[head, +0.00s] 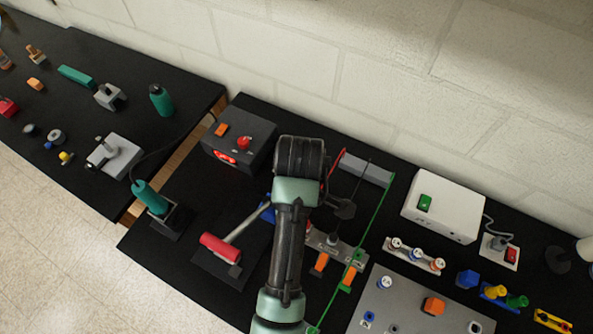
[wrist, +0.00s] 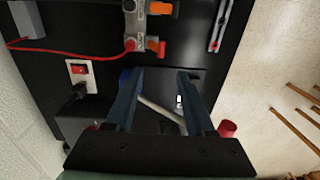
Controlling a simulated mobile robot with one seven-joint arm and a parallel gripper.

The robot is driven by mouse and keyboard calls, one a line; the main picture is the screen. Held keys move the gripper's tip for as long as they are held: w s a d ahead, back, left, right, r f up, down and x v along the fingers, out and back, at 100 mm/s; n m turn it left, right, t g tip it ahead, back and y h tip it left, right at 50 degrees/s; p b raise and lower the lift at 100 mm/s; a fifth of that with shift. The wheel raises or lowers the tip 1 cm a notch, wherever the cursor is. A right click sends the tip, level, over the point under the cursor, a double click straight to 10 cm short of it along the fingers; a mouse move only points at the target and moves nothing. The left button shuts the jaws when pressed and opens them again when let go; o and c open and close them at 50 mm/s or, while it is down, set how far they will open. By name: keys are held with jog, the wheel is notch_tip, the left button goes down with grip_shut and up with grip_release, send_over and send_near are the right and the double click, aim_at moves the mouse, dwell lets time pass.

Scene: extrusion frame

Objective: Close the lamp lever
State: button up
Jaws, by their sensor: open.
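A lever with a red grip (head: 220,247) and a pale rod (head: 245,225) lies on a black plate in the head view; its far end meets a blue part. Two orange levers (head: 320,262) (head: 348,278) sit on a grey connector block (head: 335,242). No label shows which one is the lamp lever. In the wrist view my gripper (wrist: 163,73) is open and empty. The pale rod (wrist: 160,108) shows between its fingers, and the red grip (wrist: 228,128) is outside the right finger. Contact cannot be told.
A dark box with a red button (head: 243,143) stands behind the lever. A teal-handled tool (head: 150,197) stands in a holder to the left. A green wire and a white box (head: 443,206) are to the right. A gap separates the two black tables.

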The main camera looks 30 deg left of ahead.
jog(key=f, duration=0.8)
jog(key=f+b, duration=0.1)
jog(key=f, duration=0.3)
jog(key=shift+s+f, duration=0.25)
jog(key=shift+s, duration=0.15)
jog(key=shift+c, duration=0.2)
grip_shut()
